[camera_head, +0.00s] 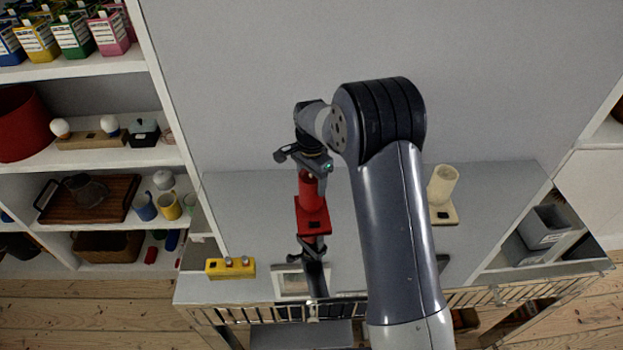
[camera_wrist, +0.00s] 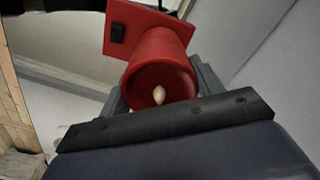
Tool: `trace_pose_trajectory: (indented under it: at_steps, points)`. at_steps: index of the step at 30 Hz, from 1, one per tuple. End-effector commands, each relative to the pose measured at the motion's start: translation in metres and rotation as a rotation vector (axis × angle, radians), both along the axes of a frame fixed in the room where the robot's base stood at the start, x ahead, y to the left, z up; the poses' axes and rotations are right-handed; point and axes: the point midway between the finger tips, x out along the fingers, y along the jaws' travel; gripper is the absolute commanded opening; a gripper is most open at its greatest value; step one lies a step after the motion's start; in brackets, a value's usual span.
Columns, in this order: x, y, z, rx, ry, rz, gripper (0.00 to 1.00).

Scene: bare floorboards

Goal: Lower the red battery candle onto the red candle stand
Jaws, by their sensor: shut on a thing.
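The red battery candle (camera_head: 308,194) is upright over the red candle stand (camera_head: 319,222), a square red plate with a black patch. My gripper (camera_head: 307,175) comes from above and is shut on the candle's upper part. In the wrist view the candle (camera_wrist: 163,58) is between the two fingers, with its pale flame tip facing the camera. The stand (camera_wrist: 146,20) with its black switch shows behind the candle's far end. The candle's lower end overlaps the plate in both views; I cannot tell whether it touches or a small gap is left.
A cream candle (camera_head: 442,184) on a cream plate (camera_head: 446,215) stands right of my arm on the grey worktop. A yellow block (camera_head: 230,268) with knobs is at the front left. A dark forked object (camera_head: 316,276) is just in front of the red stand. Filled shelves are at left.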

Motion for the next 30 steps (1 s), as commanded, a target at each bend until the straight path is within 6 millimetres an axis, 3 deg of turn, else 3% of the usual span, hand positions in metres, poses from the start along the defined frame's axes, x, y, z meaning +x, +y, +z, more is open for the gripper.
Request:
trace_pose_trajectory:
  at_steps: [27,28,30]
  points:
    - [0.0,0.0,-0.019,0.001,-0.001,0.0,0.35]
    - [0.0,0.0,-0.019,0.001,-0.001,0.0,0.63]
    - [0.0,0.0,-0.018,0.001,-0.001,0.0,0.68]
